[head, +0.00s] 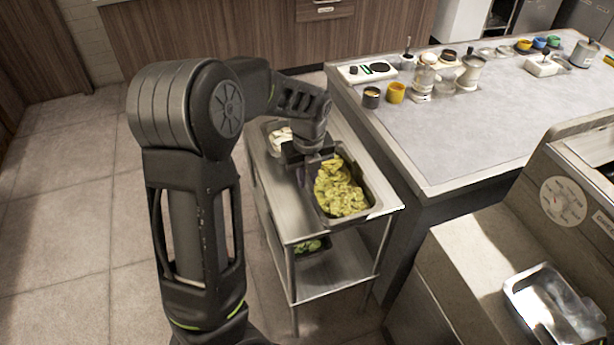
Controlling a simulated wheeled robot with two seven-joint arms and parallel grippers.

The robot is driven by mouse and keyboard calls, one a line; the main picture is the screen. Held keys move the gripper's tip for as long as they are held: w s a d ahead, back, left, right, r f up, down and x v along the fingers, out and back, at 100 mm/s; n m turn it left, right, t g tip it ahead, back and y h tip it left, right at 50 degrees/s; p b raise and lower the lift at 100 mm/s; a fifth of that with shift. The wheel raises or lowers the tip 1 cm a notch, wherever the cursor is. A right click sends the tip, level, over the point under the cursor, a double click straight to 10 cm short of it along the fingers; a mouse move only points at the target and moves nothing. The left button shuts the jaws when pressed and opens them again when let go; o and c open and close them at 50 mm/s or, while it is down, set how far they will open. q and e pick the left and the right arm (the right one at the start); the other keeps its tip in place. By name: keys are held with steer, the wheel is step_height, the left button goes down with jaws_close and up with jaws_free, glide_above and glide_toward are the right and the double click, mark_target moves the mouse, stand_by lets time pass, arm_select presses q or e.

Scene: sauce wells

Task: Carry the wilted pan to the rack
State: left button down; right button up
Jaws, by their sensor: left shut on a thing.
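The wilted pan (374,196) is a steel pan full of yellow-green wilted leaves. It is at the top shelf of the steel rack (298,222), towards its near right end. I cannot tell whether it rests on the shelf or hangs just above it. My left gripper (310,172) reaches down from above at the pan's left side and is shut on the pan. The fingertips and the pan's left rim are partly hidden by the gripper. My right gripper is not in view.
Another pan with white pieces (278,132) stands at the rack's far end. A dark pan of green leaves (312,246) is on the lower shelf. A counter (450,130) with jars and cups stands right of the rack. A steel pan (545,300) is at lower right.

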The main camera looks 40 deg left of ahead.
arm_select(q)
steer(key=shift+f, duration=0.2)
stand_by(0.3)
steer(key=c, duration=1.3)
jaws_free()
steer(key=r, duration=0.7)
steer(key=shift+s+d+r+b, duration=0.35)
steer(key=shift+b, duration=0.05)
